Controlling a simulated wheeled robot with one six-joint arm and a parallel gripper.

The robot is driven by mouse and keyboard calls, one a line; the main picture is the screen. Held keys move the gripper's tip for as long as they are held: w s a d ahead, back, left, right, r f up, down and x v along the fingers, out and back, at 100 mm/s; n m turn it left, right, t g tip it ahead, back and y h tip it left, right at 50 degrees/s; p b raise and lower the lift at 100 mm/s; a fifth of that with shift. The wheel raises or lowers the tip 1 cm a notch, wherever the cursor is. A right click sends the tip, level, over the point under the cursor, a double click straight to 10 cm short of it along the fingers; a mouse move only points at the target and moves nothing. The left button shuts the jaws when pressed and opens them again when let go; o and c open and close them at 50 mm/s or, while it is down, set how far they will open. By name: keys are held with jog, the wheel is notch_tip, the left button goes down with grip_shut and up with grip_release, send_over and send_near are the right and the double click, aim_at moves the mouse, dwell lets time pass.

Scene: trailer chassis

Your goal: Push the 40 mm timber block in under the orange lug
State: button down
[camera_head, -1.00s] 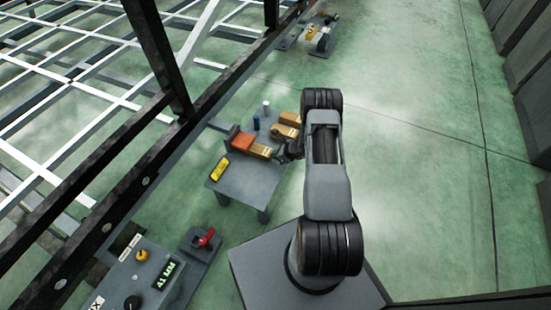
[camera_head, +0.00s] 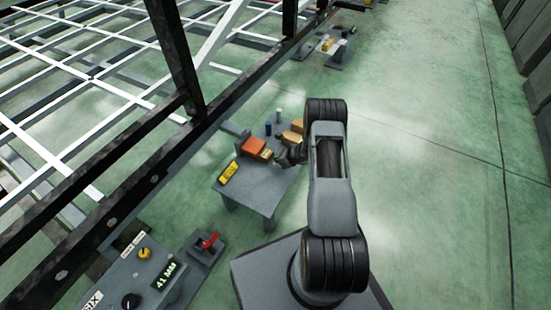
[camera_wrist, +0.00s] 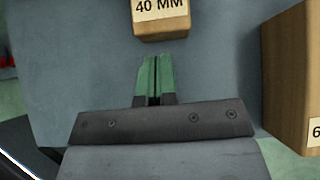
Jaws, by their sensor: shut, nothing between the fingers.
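The orange lug (camera_head: 254,146) stands on the small grey table in the head view. The 40 mm timber block (camera_head: 266,153) lies with its far part under or behind the lug. Its near end sticks out toward my gripper. In the wrist view the block's labelled end (camera_wrist: 160,22) is at the top, ahead of my fingers. My gripper (camera_wrist: 153,58) is shut and empty, pointing at that end, with a narrow strip of grey tabletop showing between. In the head view my gripper (camera_head: 285,157) is just right of the block. The block's far end is hidden.
A larger timber block (camera_wrist: 290,80), its label partly cut off, stands close on the right in the wrist view. The near tabletop is clear.

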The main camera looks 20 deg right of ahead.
jog(key=shift+s+d, duration=0.7)
jog(key=shift+s, duration=0.1)
jog(key=shift+p+v, duration=1.9)
jog(key=shift+v, duration=3.05)
jog(key=s+a+r+n+g+p, duration=0.1)
jog(key=a+r+n+p, duration=0.35)
jog(key=r, duration=0.75)
jog(key=a+r+n+g+p, duration=0.1)
jog(key=a+r+n+p, duration=0.3)
jog(key=r, duration=0.7)
jog(key=s+a+r+n+g+p, duration=0.1)
jog(key=a+r+n+p, duration=0.35)
jog(key=r, duration=0.75)
jog(key=s+a+r+n+h+p, duration=0.1)
jog(key=s+r+n+p, duration=0.4)
jog(key=r, duration=0.5)
jog(key=s+a+r+n+h+p, duration=0.1)
jog(key=s+r+n+p, duration=0.4)
jog(key=r, duration=0.6)
jog(key=s+a+r+n+h+p, duration=0.2)
jog(key=s+r+n+p, duration=0.3)
jog(key=r, duration=0.5)
jog(key=s+h+p, duration=0.1)
jog(key=s+p, duration=0.1)
jog(key=p, duration=0.1)
jog(key=shift+s+r, duration=0.2)
jog(key=shift+r, duration=0.05)
